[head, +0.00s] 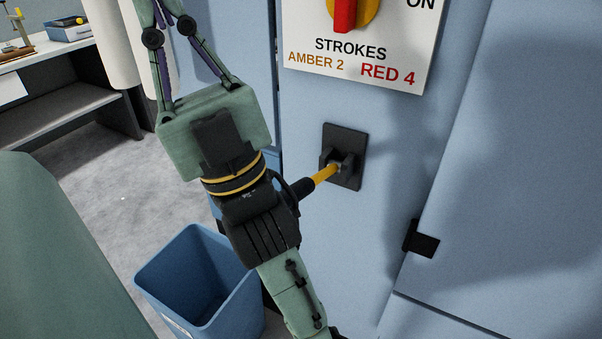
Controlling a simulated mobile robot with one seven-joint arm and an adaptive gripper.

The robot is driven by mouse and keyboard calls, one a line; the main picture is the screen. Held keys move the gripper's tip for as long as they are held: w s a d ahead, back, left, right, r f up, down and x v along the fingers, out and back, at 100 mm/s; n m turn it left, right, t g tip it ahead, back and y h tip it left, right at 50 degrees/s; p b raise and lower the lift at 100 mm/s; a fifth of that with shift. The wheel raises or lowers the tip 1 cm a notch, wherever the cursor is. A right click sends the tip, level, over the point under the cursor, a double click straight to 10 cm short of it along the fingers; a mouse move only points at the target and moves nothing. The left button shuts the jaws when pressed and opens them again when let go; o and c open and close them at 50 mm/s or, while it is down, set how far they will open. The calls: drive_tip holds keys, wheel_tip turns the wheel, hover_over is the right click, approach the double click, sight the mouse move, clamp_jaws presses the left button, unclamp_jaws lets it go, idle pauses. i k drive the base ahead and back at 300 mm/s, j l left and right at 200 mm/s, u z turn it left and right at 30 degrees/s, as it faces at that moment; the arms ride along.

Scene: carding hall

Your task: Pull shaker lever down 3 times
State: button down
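Whether my wrist touches the grip I cannot tell. A white placard (370,75) above reads STROKES, AMBER 2, RED 4, below a yellow knob with a red pointer (344,14).
A blue open bin (160,267) stands on the floor below left of the arm. A black latch (421,238) sticks out from the panel at right. A bench (100,62) with items is at the back left. Grey floor lies between bench and bin.

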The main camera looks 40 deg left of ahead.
sight(305, 186)
drive_tip(key=k+j, duration=0.2)
drive_tip(key=j, duration=0.2)
drive_tip(key=k+j, duration=0.2)
drive_tip(key=j, duration=0.2)
drive_tip(key=k+j+z, duration=0.1)
drive_tip(key=j, duration=0.35)
drive_tip(key=k+j, duration=0.5)
drive_tip(key=j, duration=0.3)
drive_tip(key=k+j+z, duration=0.1)
drive_tip(key=j, duration=0.3)
drive_tip(key=k+j, duration=0.3)
